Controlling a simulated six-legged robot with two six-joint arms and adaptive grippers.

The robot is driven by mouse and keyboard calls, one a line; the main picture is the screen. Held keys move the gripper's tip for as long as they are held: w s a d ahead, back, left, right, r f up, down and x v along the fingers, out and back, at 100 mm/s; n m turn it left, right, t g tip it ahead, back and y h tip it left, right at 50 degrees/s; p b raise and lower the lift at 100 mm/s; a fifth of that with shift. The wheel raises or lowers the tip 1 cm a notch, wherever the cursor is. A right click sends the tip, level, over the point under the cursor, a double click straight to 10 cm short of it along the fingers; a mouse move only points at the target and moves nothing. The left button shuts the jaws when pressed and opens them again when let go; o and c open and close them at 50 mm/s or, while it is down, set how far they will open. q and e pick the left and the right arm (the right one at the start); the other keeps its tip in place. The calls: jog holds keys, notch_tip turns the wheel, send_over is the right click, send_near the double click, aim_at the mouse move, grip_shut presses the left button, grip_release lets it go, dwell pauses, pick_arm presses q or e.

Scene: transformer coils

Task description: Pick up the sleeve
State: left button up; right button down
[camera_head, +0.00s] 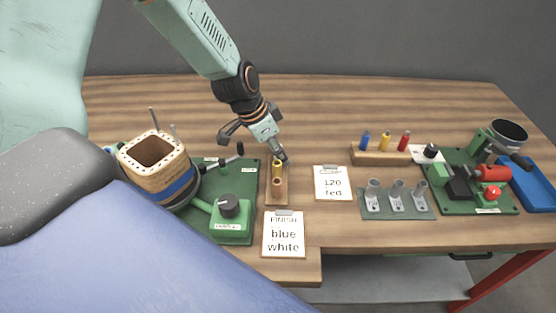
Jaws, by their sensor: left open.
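A small wooden stand (275,197) on the table holds an upright yellow, sleeve-like piece (277,168). My left gripper (268,143) is open, with its jaws spread above and behind this stand. One finger comes down close to the yellow piece's top; I cannot tell whether they touch. A wooden block (381,158) to the right carries a blue piece (364,141), a yellow piece (385,142) and a red piece (404,141), all upright. The frame does not settle which piece is the sleeve. My right gripper is not in view.
A wound coil former (155,158) and a green board (232,235) stand left of the stand. Cards reading "120 red" (333,184) and "blue white" (284,236) lie nearby. Grey lugs (397,194), a second green board (463,180) and a blue tray (532,187) are right. The table's back is clear.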

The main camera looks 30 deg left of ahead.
pick_arm(q)
jog(key=shift+d+f, duration=0.1)
jog(key=shift+w, duration=0.1)
jog(key=shift+c, duration=1.3)
jog(key=c, duration=0.5)
